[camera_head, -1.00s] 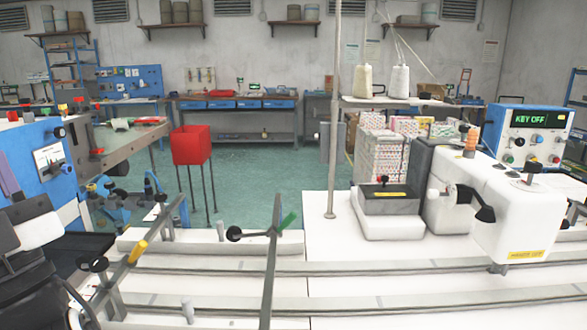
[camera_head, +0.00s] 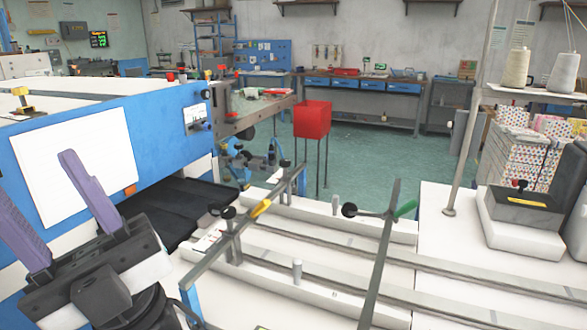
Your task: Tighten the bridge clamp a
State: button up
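Two bridge-like bars span the white rails of the table. The left bar (camera_head: 279,190) carries a black knob and a yellow handle (camera_head: 261,209). The right bar (camera_head: 379,262) has a black ball knob (camera_head: 349,210) on a side rod and a green handle (camera_head: 404,208). I cannot tell which of them is bridge clamp a, nor how tight either is. My gripper (camera_head: 36,175) is at the lower left, its purple fingers spread apart with nothing seen between them. It is left of both bars and apart from them in the picture.
A blue machine with a white panel (camera_head: 78,160) stands behind my gripper. A dark flat bed (camera_head: 180,205) lies between it and the table. A red box on legs (camera_head: 312,119) stands beyond. A grey-and-white block (camera_head: 522,212) sits at the right. The white table is mostly clear.

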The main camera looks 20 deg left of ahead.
aim_at(284, 163)
jog(key=u, duration=0.6)
jog(key=i+j+u, duration=0.1)
jog(key=u, duration=0.25)
jog(key=i+u, duration=0.1)
jog(key=u, duration=0.3)
jog(key=i+u, duration=0.15)
jog(key=u, duration=0.2)
jog(key=i+l, duration=0.15)
jog(key=i, duration=0.3)
jog(key=i+l, duration=0.15)
jog(key=i, duration=0.35)
